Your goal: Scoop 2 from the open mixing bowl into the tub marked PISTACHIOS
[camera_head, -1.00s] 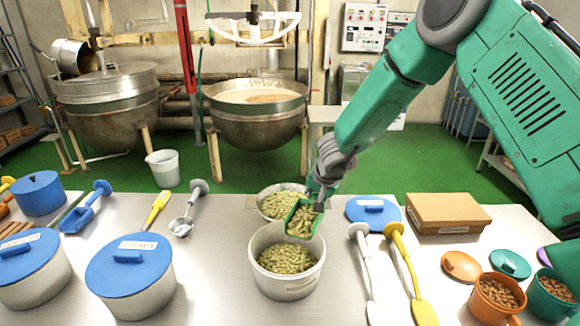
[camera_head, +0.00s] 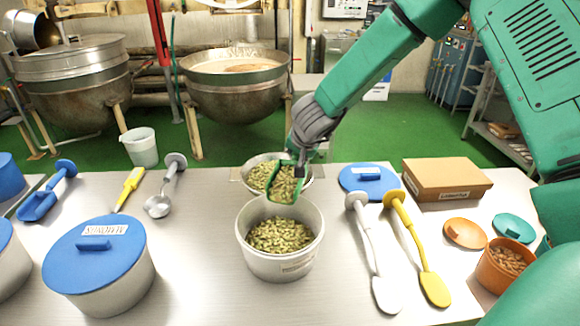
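The white tub (camera_head: 279,262) stands open on the table with green pistachios inside. Its small front label is too small to read. The metal mixing bowl (camera_head: 247,187) stands just behind it, open, also with pistachios in it. My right gripper (camera_head: 300,155) is shut on the handle of a green scoop (camera_head: 270,191). The scoop holds a heap of pistachios. It shows over the front right of the bowl and the back rim of the tub, hiding part of both. Its exact height is hard to tell. My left gripper is out of view.
A blue-lidded tub (camera_head: 100,265) stands at left. A metal scoop (camera_head: 160,205), yellow spatula (camera_head: 130,185) and blue scoop (camera_head: 40,203) lie behind it. At right are a blue lid (camera_head: 368,188), white spoon (camera_head: 387,294), yellow spoon (camera_head: 433,288), cardboard box (camera_head: 446,179) and orange tub (camera_head: 497,280).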

